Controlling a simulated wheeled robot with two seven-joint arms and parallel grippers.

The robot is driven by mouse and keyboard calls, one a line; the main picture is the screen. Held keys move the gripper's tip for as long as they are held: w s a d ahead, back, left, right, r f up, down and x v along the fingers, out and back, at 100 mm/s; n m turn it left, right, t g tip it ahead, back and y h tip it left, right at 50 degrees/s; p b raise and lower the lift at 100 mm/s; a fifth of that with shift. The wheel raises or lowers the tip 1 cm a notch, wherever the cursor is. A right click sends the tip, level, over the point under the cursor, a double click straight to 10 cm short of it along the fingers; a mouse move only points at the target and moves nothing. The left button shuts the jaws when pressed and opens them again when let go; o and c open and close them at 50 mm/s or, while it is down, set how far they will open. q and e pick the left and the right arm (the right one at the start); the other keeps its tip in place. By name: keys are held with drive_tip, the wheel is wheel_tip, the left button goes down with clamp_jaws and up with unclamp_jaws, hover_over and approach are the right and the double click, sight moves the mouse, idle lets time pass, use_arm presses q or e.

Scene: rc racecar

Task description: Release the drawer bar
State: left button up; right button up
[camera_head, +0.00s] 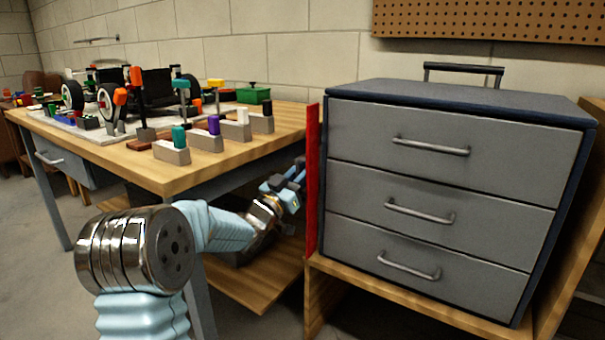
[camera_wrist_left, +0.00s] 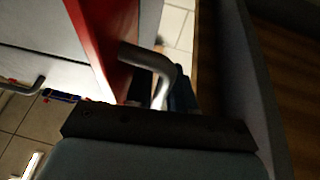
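The drawer bar (camera_head: 312,185) is a tall red upright strip along the left front edge of the grey drawer cabinet (camera_head: 450,90). In the left wrist view the red bar (camera_wrist_left: 105,40) runs down from the top, with a bent grey metal handle (camera_wrist_left: 150,62) on its right side. My left gripper (camera_head: 292,178) is just left of the bar, at about mid-height, beside the table's corner. In the left wrist view the handle's lower end reaches down to my gripper, whose dark fingers are mostly hidden. I cannot tell whether they close on it. My right gripper is not in view.
The cabinet has three closed drawers with metal handles and stands on a wooden stand (camera_head: 400,300). The wooden workbench (camera_head: 170,178) at left holds an RC car (camera_head: 140,85), coloured-handled tools in grey blocks and a green box (camera_head: 253,95). The gap between bench and cabinet is narrow.

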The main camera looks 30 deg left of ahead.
use_arm(q)
drive_tip(key=shift+c, duration=0.2)
clamp_jaws()
drive_tip(key=m+g+h, duration=0.1)
drive_tip(key=h, duration=0.2)
drive_tip(key=w+m+h, duration=0.1)
drive_tip(key=m+h, duration=0.1)
drive_tip(key=h, duration=0.1)
drive_tip(key=shift+a+g, duration=0.1)
drive_tip(key=shift+g, duration=0.3)
drive_tip(key=shift+o, duration=0.2)
unclamp_jaws()
